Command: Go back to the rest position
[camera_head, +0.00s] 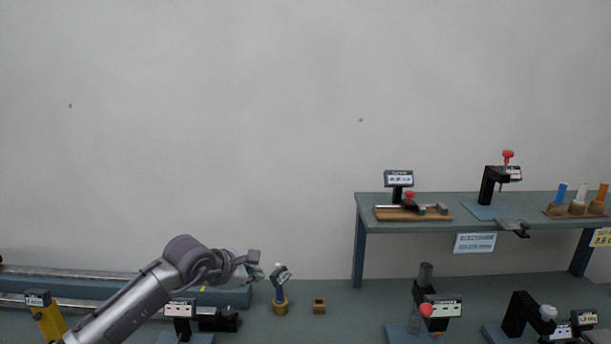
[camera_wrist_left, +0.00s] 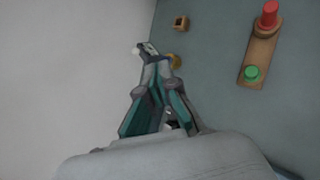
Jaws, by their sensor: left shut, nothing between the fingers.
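My left gripper (camera_head: 257,274) is at the end of the grey arm that comes in from the lower left in the head view. In the left wrist view the fingers (camera_wrist_left: 148,62) are together and hold nothing. Whether the fingers touch that part cannot be told. My right gripper is not in view.
A small brown block (camera_head: 319,306) stands right of the yellow base. A raised shelf (camera_head: 400,225) bears several fixtures at the right. Devices stand on the bench below. A wooden board (camera_wrist_left: 254,72) with red and green pieces shows in the left wrist view. The wall behind is bare.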

